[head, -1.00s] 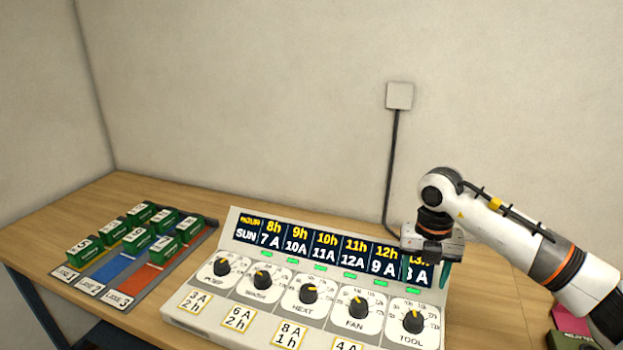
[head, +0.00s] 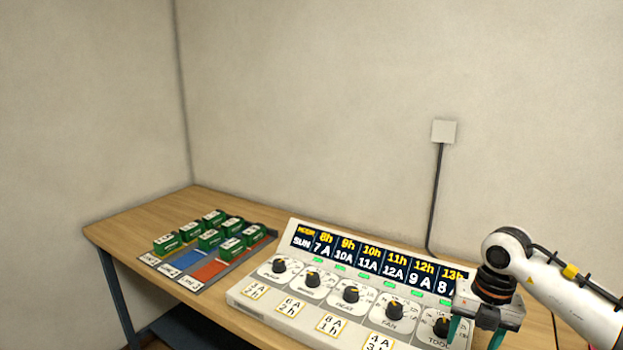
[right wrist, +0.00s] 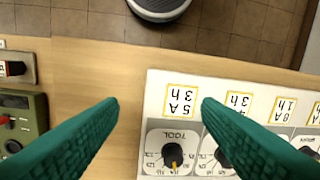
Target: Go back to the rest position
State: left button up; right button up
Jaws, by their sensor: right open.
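My right gripper (head: 474,336) is in the head view at the lower right, over the right end of the control panel (head: 262,299). Its teal fingers are spread apart and empty. In the right wrist view the open fingers (right wrist: 160,105) flank the right end of the panel and the wooden table beside it. The TOOL knob (right wrist: 174,156) lies below and between them, apart from the fingers. In the head view the gripper partly covers the TOOL knob and the last display column. My left gripper is not in view.
Several green battery blocks (head: 231,248) stand on a tray with coloured lanes (head: 207,271) at the table's left. A wall box (head: 443,131) has a cable running down behind the panel. A green device (right wrist: 22,115) sits on the table (right wrist: 95,70) in the right wrist view.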

jog(key=s+a+f+n+y, duration=0.1)
jog(key=s+a+n+y, duration=0.15)
jog(key=a+y, duration=1.2)
jog(key=s+a+r+m+t+y, duration=0.1)
jog(key=a+r+m+t+y, duration=0.4)
jog(key=a+r+t, duration=0.6)
jog(key=w+d+f+m+t+h, duration=0.3)
jog(key=d+m+t+h, duration=0.5)
jog(key=m+h, duration=0.65)
jog(key=s+d+f+m+g+h, duration=0.25)
jog(key=d+f+m, duration=0.2)
jog(key=f, duration=0.25)
jog(key=s+d+f+m+g+h, duration=0.2)
jog(key=s+d+f+m+h, duration=0.15)
jog(key=f+m, duration=0.3)
jog(key=s+f+m+g, duration=0.1)
jog(key=s+f+g, duration=0.55)
jog(key=s, duration=0.35)
jog(key=s+f+g, duration=0.5)
jog(key=s+f, duration=0.2)
jog(key=s, duration=0.3)
notch_tip(320, 180, down, 24)
jog(key=g, duration=0.1)
jog(key=s+d+f, duration=0.1)
jog(key=s+f, duration=0.7)
jog(key=s+d+f+g, duration=0.1)
jog(key=s+d+f, duration=0.1)
jog(key=s+f, duration=0.7)
jog(key=shift+s+d+f, duration=0.15)
jog(key=shift+d, duration=0.15)
